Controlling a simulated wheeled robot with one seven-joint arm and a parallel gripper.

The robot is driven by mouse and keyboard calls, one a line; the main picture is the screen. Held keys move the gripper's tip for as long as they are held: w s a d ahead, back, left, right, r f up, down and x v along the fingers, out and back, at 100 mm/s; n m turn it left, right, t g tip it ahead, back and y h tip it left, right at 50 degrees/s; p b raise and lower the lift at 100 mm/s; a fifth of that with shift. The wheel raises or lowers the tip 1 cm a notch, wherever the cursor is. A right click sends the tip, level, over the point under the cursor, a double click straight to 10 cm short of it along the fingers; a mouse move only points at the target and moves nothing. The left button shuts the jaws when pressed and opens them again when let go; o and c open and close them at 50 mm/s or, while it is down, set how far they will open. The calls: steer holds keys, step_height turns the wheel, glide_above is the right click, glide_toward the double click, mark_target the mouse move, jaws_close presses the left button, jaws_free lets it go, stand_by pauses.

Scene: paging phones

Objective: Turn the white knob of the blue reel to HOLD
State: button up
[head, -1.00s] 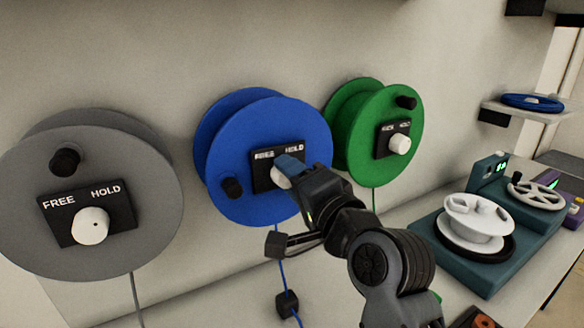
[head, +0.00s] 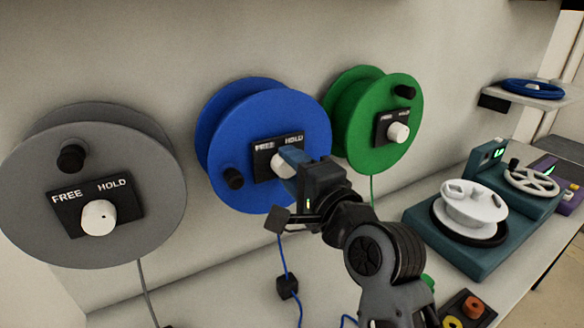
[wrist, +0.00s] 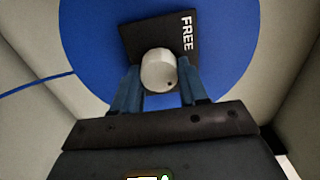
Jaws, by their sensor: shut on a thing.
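The blue reel (head: 222,125) is mounted on the wall between a grey and a green reel. Its black plate (head: 262,163) reads FREE at left and HOLD at right. My gripper (head: 288,166) is at the plate, its blue fingers on the white knob (head: 278,168), partly covering it in the head view. In the wrist view the fingers (wrist: 159,80) are shut on the knob (wrist: 158,67), one on each side. A small dark dot shows on the knob's face, toward the lower right. FREE shows there; HOLD does not. Which word the knob points to cannot be told.
The grey reel (head: 30,200) and green reel (head: 375,145) have similar knobs and plates. A blue cable hangs below the blue reel with a dark block (head: 287,286) on it. A teal machine with a white spool (head: 474,205) stands on the counter at right.

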steer(key=shift+f, duration=0.1)
steer(key=o, duration=1.1)
steer(key=shift+c, duration=0.2)
steer(key=b+v, duration=0.1)
steer(key=v, duration=0.7)
steer(key=shift+b, duration=0.3)
steer(key=shift+w, duration=0.1)
